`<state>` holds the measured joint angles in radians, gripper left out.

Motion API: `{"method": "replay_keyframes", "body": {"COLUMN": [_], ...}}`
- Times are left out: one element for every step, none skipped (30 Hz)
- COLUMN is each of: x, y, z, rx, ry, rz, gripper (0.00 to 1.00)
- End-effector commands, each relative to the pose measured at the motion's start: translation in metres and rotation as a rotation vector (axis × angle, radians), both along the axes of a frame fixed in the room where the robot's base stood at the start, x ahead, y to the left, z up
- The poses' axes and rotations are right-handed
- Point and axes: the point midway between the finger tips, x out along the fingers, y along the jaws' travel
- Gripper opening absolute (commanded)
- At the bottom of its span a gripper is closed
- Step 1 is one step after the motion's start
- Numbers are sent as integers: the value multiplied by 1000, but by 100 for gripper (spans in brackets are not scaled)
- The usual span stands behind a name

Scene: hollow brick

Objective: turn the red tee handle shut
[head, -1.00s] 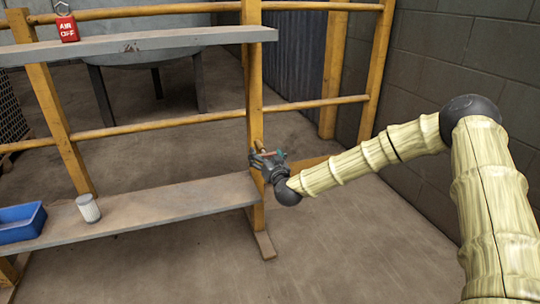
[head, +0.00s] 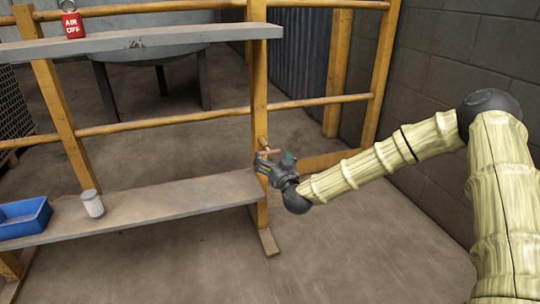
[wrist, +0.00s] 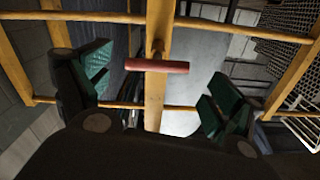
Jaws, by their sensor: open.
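The red tee handle (wrist: 161,67) shows in the wrist view as a bar lying crosswise in front of a yellow wooden post (wrist: 157,100). In the head view the handle (head: 269,152) is small, on the right-hand post just above the lower shelf's end. My gripper (head: 272,163) is at that post. In the wrist view its green-padded fingers (wrist: 154,92) are spread wide, one on each side of the handle and post. The handle sits between and a little beyond them, and no contact shows. The handle's stem is partly hidden behind the bar.
A red "AIR OFF" tag (head: 73,25) stands on the upper shelf (head: 150,41). The lower shelf (head: 170,203) holds a blue bin (head: 24,220) and a pale cup (head: 92,204). Yellow rails (head: 180,119) cross behind the post. A block wall (head: 455,70) is at right. Floor in front is clear.

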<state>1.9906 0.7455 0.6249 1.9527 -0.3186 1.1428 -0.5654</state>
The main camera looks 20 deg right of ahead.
Motion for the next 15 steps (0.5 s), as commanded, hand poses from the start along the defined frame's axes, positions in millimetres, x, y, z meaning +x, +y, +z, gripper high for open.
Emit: {"method": "replay_keyframes", "body": {"x": [-10, -16, -23, -29, -34, -40, -45, -50, -55, -58, -61, -65, -67, -69, -71], "y": [0, -1, -1, -1, -1, -1, -1, -1, -2, -2, -2, -2, -2, -2, -2], "z": [0, 0, 0, 1, 0, 0, 0, 0, 0, 0, 0, 0, 0, 0, 0], "rx": [1, 1, 1, 1, 1, 1, 1, 1, 1, 1, 1, 1, 0, 0, 0], "ry": [2, 2, 1, 1, 1, 2, 1, 2, 1, 1, 0, 0, 0, 1, 1], "rz": [1, 0, 0, 1, 1, 1, 0, 1, 1, 1, 1, 1, 1, 1, 1], "gripper": [93, 93, 93, 93, 93, 93, 93, 93, 93, 93, 93, 93, 93, 93, 93]}}
